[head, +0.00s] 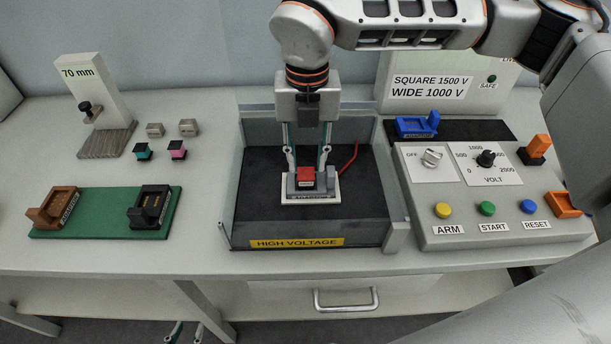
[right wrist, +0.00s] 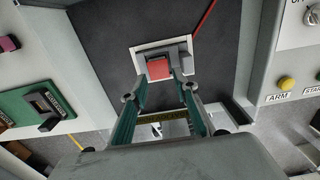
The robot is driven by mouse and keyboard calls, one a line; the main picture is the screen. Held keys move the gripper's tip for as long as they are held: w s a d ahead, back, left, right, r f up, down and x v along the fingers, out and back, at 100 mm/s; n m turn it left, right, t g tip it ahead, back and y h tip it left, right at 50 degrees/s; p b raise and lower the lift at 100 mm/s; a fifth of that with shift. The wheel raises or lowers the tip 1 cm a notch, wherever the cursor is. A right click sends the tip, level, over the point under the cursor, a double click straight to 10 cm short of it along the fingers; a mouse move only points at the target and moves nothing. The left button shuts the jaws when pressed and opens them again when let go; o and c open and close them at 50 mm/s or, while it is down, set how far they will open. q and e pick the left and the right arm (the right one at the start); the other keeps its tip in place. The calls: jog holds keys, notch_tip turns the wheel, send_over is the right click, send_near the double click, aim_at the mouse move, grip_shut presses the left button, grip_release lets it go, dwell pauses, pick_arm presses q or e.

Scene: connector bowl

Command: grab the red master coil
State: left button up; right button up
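The red master coil (head: 305,174) is a small red block in a grey holder on a white labelled base (head: 318,200), inside the box marked HIGH VOLTAGE. My right gripper (head: 307,168) points down over the coil, with its fingers apart on either side of it. In the right wrist view the red coil (right wrist: 158,69) shows between the fingertips (right wrist: 160,76); I cannot tell whether they touch it. My left gripper (head: 184,332) hangs low at the bottom edge, below the table top; its two fingertips show apart and empty.
The high-voltage box (head: 245,230) has clear walls close around my right gripper; a red wire (head: 349,158) lies inside. The control panel (head: 460,225) stands to the right. A green board (head: 105,220) with brown and black holders and several small blocks are to the left.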

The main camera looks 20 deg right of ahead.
aim_at(306, 173)
jog(key=f, duration=0.4)
jog(key=shift+w+f, duration=0.25)
jog(key=c, duration=0.8)
jog(key=shift+r, duration=0.1)
